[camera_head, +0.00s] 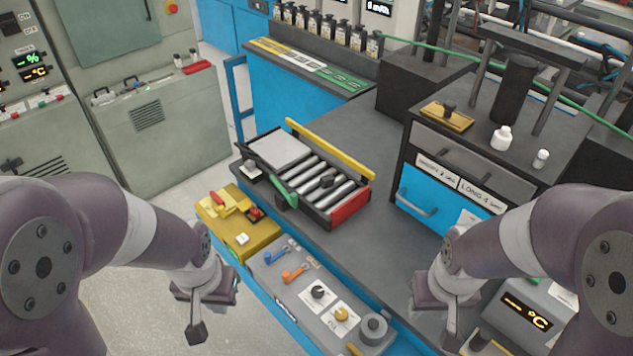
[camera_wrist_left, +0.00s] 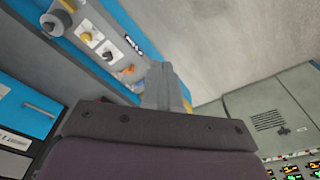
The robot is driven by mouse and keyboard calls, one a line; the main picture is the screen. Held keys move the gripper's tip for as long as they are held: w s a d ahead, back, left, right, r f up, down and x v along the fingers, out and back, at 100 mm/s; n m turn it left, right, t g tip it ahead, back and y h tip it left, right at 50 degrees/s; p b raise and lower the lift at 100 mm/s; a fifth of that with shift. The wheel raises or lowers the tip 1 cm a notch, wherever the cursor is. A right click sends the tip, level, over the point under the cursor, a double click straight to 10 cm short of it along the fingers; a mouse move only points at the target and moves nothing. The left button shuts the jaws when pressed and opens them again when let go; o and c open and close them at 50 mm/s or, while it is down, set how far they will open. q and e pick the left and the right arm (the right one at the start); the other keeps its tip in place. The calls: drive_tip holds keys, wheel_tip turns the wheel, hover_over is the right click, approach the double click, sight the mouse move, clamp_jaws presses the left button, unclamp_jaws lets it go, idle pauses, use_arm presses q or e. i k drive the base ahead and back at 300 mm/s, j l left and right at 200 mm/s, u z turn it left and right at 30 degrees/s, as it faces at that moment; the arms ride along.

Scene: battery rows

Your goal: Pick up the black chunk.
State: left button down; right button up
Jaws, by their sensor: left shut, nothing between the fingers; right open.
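A small black chunk (camera_head: 327,181) lies on the silver rollers of a short roller tray (camera_head: 350,207) on the grey bench, in the head view. My left gripper (camera_head: 196,330) hangs to the lower left of the tray, over the floor beside the bench edge, well apart from the chunk. It is shut and empty; its closed fingers also show in the left wrist view (camera_wrist_left: 165,85). My right gripper (camera_head: 455,325) is at the lower right, low over the bench front and apart from the chunk. It is open, though its fingers are partly hidden by its own wrist.
A yellow box (camera_head: 240,238) and a grey control panel (camera_head: 290,291) with knobs line the bench front. A drawer cabinet (camera_head: 470,152) with white bottles stands right of the tray. A yellow rail (camera_head: 330,149) edges the tray's far side. Bare bench lies between tray and cabinet.

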sight(327, 181)
drive_tip(key=i+j, duration=0.2)
drive_tip(key=i+j+z, duration=0.15)
drive_tip(key=j+z, duration=0.2)
drive_tip(key=i+j+z, duration=0.15)
drive_tip(key=j+z, duration=0.2)
drive_tip(key=i+j+z, duration=0.1)
drive_tip(key=j+z, duration=0.6)
drive_tip(key=z, duration=0.55)
